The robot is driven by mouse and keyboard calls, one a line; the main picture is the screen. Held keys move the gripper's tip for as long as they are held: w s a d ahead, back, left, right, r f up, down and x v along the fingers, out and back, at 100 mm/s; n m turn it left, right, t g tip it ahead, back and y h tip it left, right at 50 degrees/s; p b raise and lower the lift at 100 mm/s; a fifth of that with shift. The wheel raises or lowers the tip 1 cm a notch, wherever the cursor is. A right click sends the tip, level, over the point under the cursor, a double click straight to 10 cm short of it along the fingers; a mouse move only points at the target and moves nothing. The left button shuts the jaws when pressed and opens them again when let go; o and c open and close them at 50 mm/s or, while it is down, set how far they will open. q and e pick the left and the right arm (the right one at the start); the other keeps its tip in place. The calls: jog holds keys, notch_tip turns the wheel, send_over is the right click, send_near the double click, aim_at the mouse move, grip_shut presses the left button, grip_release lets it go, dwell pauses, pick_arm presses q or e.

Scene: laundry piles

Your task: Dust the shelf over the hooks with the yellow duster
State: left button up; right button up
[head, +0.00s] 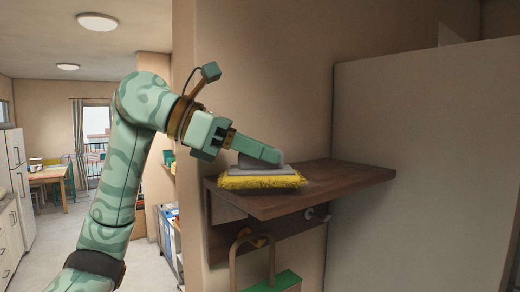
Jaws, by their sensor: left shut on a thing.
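The yellow duster (262,181) has a shaggy yellow underside and a grey top. It lies on the left front part of the brown wooden shelf (345,178), its fringe reaching the front edge. My left gripper (268,156) comes in from the upper left and is shut on the duster's grey top. My right gripper is not in view.
A bag with a tan handle (236,262) and green part hangs below the shelf. A tall pale panel (425,170) stands close on the right. The shelf's right part is bare. A table (50,175) and chairs stand far left.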

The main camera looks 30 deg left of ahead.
pick_arm(q)
jog(key=shift+f+b, duration=0.5)
jog(key=shift+f, duration=0.15)
jog(key=shift+w+d+r+p, duration=0.2)
jog(key=shift+w+p, duration=0.2)
jog(key=shift+p, duration=0.05)
jog(key=shift+w+d+p, duration=0.2)
jog(key=shift+w+d, duration=0.05)
jog(key=shift+w, duration=0.35)
jog(key=shift+w+d+p, duration=0.2)
jog(key=shift+w, duration=0.35)
jog(key=shift+w+d+f, duration=0.1)
jog(key=shift+w+d, duration=0.15)
jog(key=shift+w, duration=0.35)
jog(key=shift+w+d+f, duration=0.1)
jog(key=shift+w+d, duration=0.15)
jog(key=shift+w, duration=0.3)
jog(key=shift+w+d, duration=0.25)
jog(key=shift+w, duration=0.35)
jog(key=shift+w+d, duration=0.25)
jog(key=shift+w, duration=0.35)
jog(key=shift+w+d+r, duration=0.1)
jog(key=shift+w+d, duration=0.15)
jog(key=shift+w, duration=0.4)
jog(key=shift+w+d, duration=0.25)
jog(key=shift+w, duration=0.35)
jog(key=shift+w+d, duration=0.35)
jog(key=shift+w, duration=0.4)
jog(key=shift+w+d, duration=0.3)
jog(key=shift+w, duration=0.45)
